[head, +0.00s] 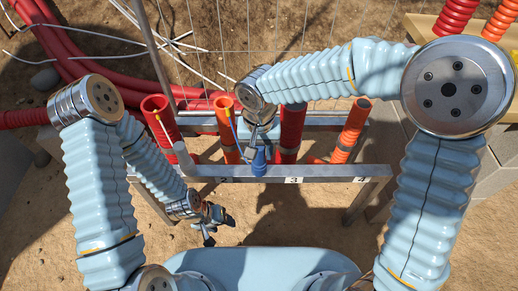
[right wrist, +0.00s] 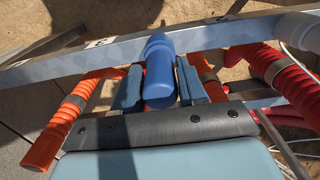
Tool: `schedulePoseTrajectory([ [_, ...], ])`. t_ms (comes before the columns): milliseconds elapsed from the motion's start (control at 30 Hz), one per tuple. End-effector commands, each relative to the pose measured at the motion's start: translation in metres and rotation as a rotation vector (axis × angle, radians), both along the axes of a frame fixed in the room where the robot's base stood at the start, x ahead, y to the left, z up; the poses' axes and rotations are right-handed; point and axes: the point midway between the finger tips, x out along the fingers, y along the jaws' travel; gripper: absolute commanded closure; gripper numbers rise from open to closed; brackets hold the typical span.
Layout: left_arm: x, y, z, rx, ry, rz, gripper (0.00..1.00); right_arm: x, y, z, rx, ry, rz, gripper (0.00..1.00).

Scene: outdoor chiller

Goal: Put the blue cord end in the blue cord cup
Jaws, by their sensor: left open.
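The blue cord cup (head: 259,164) stands at the front rail, between the marks 2 and 3. My right gripper (head: 256,138) points down just above and behind the cup. A thin blue cord (head: 232,122) comes out of the orange tube left of that gripper; its end is hard to make out. My left gripper (head: 209,232) is open and empty, in front of the rail at lower left.
Red and orange tubes (head: 293,128) stand in a row behind the metal rail (head: 330,171). A grey-white cup (head: 183,157) sits at the rail's left part. A wire fence and thick red hoses (head: 75,55) lie behind. Bare ground in front is open.

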Motion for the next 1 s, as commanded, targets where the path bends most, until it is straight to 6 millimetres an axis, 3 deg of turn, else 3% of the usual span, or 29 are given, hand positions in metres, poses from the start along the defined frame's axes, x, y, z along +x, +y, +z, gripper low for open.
schedulePoseTrajectory([
  [100, 0.0, 0.0, 0.0, 0.0, 0.0, 0.0, 0.42, 0.0, 0.0, 0.0, 0.0, 0.0, 0.0, 0.42],
  [467, -0.001, -0.001, 0.005, -0.002, 0.001, -0.003, 0.42, 0.0, 0.0, 0.008, 0.001, -0.001, -0.001, 0.42],
  [567, -0.001, -0.002, 0.006, -0.002, 0.002, -0.003, 0.42, 0.001, 0.0, 0.023, 0.002, -0.002, -0.001, 0.42],
  [800, -0.002, -0.004, 0.013, -0.005, 0.003, -0.007, 0.42, 0.001, 0.001, 0.08, 0.003, -0.004, 0.0, 0.42],
  [1000, -0.002, -0.005, 0.016, -0.008, 0.004, -0.009, 0.42, 0.001, 0.0, 0.114, 0.002, -0.002, -0.001, 0.42],
])
